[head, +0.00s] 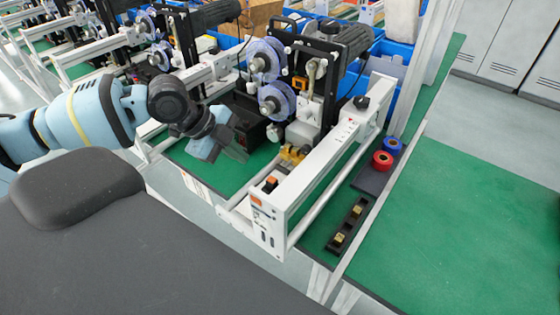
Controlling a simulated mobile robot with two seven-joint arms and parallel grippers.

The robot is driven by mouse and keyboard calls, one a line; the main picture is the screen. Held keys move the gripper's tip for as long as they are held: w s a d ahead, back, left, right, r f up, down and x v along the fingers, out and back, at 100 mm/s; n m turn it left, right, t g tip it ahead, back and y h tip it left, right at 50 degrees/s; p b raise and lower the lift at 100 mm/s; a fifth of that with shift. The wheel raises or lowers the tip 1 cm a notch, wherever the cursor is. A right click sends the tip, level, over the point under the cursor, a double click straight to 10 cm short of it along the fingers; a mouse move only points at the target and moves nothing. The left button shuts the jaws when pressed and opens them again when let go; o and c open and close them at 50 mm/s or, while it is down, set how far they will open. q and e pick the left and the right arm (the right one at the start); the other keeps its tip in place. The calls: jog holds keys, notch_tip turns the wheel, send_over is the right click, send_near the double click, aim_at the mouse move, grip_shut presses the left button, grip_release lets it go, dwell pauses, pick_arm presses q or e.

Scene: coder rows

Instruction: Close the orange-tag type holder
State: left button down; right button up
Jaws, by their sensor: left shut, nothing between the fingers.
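A coder machine (345,140) with a white frame stands on the green table, right of my left arm. An orange tag (255,199) shows on the white front end of its frame, with an orange button (270,184) just above. A yellow, brass-coloured part (291,156) sits low in the machine behind that end; I cannot tell for sure whether it is the type holder or whether it stands open. My left gripper (225,148) is shut and empty, left of the brass-coloured part and apart from it. My right gripper is out of view.
A red tape roll (382,161) and a blue one (392,146) lie right of the machine. A black tray with small brass pieces (348,222) lies in front of them. The green table at right (470,220) is clear. More coders stand at the upper left.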

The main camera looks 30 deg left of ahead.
aim_at(290, 160)
pick_arm(q)
jog(key=x, duration=0.9)
jog(key=shift+s+f+b, duration=0.15)
jog(key=shift+f+b, duration=0.15)
jog(key=shift+f, duration=0.1)
jog(key=shift+w+d+f, duration=0.1)
jog(key=shift+w+f, duration=0.1)
jog(key=shift+w, duration=0.95)
jog(key=shift+w+f, duration=0.15)
jog(key=shift+w, duration=0.65)
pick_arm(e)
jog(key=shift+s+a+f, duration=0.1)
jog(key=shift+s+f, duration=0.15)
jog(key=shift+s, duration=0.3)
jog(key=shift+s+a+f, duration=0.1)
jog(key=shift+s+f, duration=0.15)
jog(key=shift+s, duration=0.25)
pick_arm(q)
jog(key=shift+w, duration=0.1)
